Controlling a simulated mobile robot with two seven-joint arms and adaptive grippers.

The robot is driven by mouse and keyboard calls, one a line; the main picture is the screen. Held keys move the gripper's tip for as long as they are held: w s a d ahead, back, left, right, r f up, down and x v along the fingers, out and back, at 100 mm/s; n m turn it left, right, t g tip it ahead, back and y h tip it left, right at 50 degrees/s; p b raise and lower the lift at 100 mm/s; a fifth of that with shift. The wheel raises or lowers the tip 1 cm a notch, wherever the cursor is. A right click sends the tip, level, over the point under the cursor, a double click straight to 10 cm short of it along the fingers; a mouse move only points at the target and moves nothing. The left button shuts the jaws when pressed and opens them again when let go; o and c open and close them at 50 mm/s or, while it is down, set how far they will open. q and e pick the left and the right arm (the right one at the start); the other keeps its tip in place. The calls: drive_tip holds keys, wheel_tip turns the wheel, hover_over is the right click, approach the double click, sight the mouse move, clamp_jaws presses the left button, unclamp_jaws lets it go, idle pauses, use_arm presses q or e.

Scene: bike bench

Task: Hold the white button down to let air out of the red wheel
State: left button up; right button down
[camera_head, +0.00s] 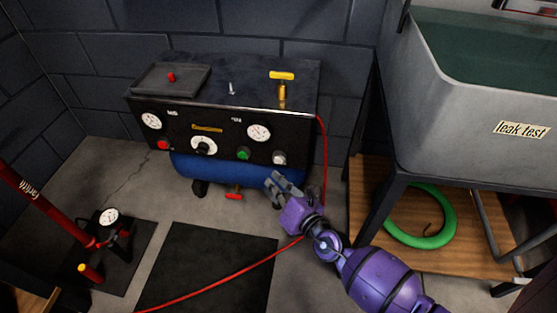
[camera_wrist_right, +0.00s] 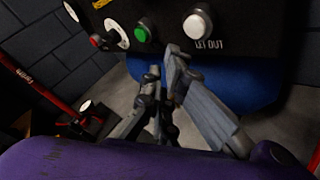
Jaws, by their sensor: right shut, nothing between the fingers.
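The white button (camera_head: 279,158) sits at the lower right of the black front panel of the compressor (camera_head: 220,125). In the right wrist view the white button (camera_wrist_right: 197,25) stands out from the panel above the words "LET OUT". My right gripper (camera_head: 272,180) is shut and empty, just below the panel. In the right wrist view its fingertips (camera_wrist_right: 162,75) are below and left of the white button, apart from it. The red wheel cannot be made out in either view. My left gripper is not in view.
A green button (camera_head: 243,154) is left of the white one. A red hose (camera_head: 323,150) runs down the compressor's right side and across the floor. A grey sink (camera_head: 470,110) on a dark frame stands at right. A red floor pump (camera_head: 50,210) is at left.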

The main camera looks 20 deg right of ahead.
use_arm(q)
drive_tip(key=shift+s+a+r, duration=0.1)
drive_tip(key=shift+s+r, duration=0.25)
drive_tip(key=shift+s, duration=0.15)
use_arm(e)
drive_tip(key=shift+s+a, duration=0.4)
drive_tip(key=shift+s, duration=0.2)
drive_tip(key=shift+s+a, duration=0.4)
drive_tip(key=shift+s, duration=0.2)
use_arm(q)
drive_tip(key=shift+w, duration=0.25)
